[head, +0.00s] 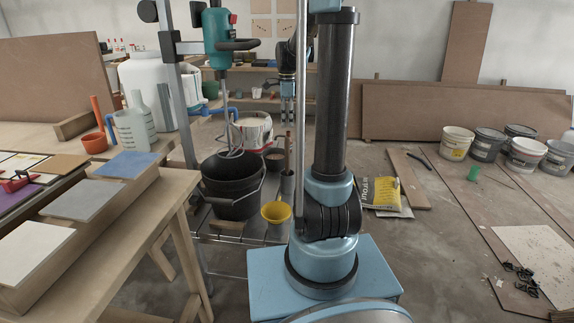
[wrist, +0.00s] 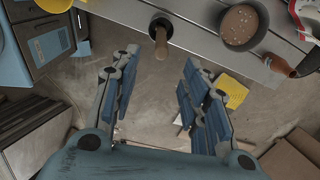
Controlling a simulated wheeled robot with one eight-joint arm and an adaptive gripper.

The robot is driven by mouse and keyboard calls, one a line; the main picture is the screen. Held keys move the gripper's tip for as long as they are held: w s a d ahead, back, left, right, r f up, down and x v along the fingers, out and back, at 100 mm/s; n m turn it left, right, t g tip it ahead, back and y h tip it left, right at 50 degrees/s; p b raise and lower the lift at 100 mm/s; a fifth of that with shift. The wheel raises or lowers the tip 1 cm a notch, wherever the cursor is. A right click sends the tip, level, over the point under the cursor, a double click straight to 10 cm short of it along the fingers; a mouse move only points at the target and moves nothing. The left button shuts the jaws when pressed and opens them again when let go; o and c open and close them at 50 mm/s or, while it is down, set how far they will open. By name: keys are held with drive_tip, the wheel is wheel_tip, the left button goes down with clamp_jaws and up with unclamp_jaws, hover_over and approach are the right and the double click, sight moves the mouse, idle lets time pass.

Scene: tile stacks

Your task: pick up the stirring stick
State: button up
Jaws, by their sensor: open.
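The stirring stick looks to be the brown wooden stick (head: 288,146) standing upright in a narrow grey holder (head: 287,182) on the rack, beside my arm column in the head view. In the wrist view, the wooden stick (wrist: 161,42) rises from the round holder at the top middle, ahead of the fingertips. My gripper (wrist: 160,92) is open and empty, its two blue padded fingers wide apart with floor showing between them. In the head view, my gripper (head: 288,116) hangs pointing down above the stick, apart from it.
A small dark pot with brown contents (wrist: 240,24) and a brown-handled item (wrist: 280,66) lie right of the stick. A black bucket (head: 232,188), yellow cup (head: 276,213) and white pail (head: 252,128) crowd the rack. A mixer (head: 216,38) hangs left of my gripper.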

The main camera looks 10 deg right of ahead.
hover_over(287, 165)
wheel_tip(287, 165, down, 11)
drive_tip(key=shift+w+d+f, duration=0.1)
drive_tip(key=shift+w+f, duration=0.1)
drive_tip(key=shift+f, duration=0.6)
drive_tip(key=shift+w+a+f, duration=0.1)
drive_tip(key=shift+w+f, duration=0.1)
drive_tip(key=shift+f, duration=0.55)
drive_tip(key=shift+w+d+f, duration=0.1)
drive_tip(key=shift+w+f, duration=0.1)
drive_tip(key=shift+f, duration=0.6)
clamp_jaws()
